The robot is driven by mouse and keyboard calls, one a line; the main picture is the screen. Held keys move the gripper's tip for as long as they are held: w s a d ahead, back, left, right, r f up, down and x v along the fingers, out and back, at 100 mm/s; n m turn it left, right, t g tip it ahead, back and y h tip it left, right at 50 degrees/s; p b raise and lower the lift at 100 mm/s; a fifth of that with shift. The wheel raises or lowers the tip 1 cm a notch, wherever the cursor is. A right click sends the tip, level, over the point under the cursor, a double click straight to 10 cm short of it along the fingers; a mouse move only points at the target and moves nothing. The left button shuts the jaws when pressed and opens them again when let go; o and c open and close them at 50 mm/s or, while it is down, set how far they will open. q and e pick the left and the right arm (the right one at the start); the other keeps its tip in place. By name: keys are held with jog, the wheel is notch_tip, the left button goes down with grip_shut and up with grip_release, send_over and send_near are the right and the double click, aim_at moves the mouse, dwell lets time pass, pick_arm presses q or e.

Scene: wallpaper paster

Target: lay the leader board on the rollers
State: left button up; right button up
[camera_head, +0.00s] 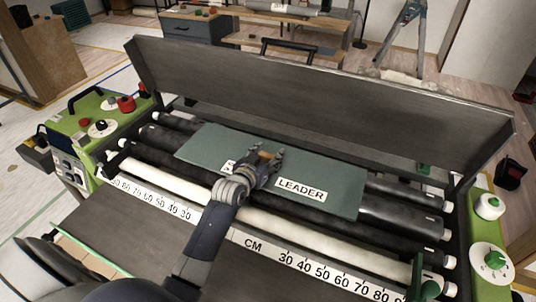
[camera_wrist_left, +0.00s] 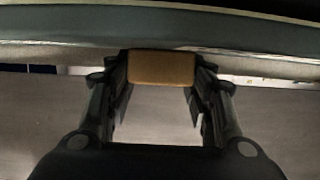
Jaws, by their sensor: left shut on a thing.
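The leader board (camera_head: 330,185) is a flat green-grey panel with a white label reading LEADER. In the head view it lies over the rollers (camera_head: 400,210), or just above them; I cannot tell whether it touches. My left gripper (camera_head: 265,165) is over the board's middle, shut on a small brown block-like handle (camera_head: 264,155) on the board. In the left wrist view the handle (camera_wrist_left: 162,68) sits between the fingers, with the board's edge (camera_wrist_left: 160,25) behind it. Part of the board is hidden by my gripper. My right gripper is not in view.
The paster's dark raised lid (camera_head: 320,100) stands behind the rollers. A CM scale (camera_head: 300,262) runs along the front. Green end housings with knobs (camera_head: 490,255) and a red button (camera_head: 127,104) flank the rollers. A stepladder (camera_head: 405,35) and benches stand behind.

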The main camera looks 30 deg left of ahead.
pick_arm(q)
jog(key=shift+f, duration=0.55)
jog(key=o, duration=1.2)
jog(key=shift+f, duration=0.15)
jog(key=shift+s, duration=0.1)
jog(key=shift+r, duration=0.65)
jog(key=v, duration=1.2)
jog(key=shift+r+b, duration=0.1)
jog(key=shift+b, duration=0.3)
